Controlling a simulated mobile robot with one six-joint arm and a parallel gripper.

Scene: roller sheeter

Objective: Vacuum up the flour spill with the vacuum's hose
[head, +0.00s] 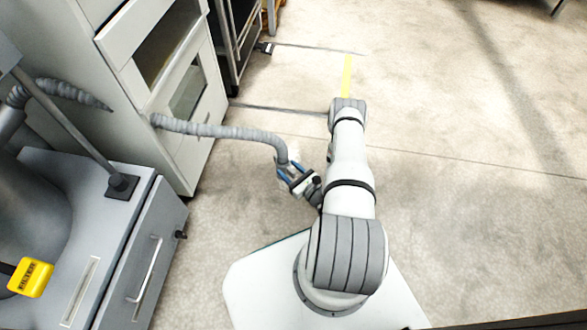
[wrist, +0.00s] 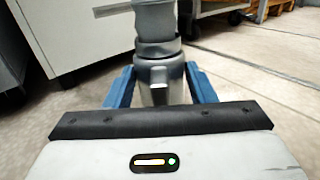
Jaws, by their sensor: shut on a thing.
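The grey ribbed hose (head: 225,131) runs from the white cabinet's side across to my gripper (head: 290,172), sagging in a curve. My gripper is shut on the hose's end, its blue fingers on either side. In the wrist view, the hose's grey end fitting (wrist: 160,75) stands upright between the blue fingers of my gripper (wrist: 161,88). Another length of ribbed hose (head: 70,92) shows at the left, by a grey machine body (head: 35,205) that may be the vacuum. I cannot clearly make out the flour spill on the pale floor.
A white cabinet (head: 185,95) and a grey drawer unit (head: 150,255) stand at the left. A yellow filter tag (head: 30,277) hangs there. A dark rack (head: 235,40) stands at the back. A yellow strip (head: 347,75) lies on the floor. The floor to the right is clear.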

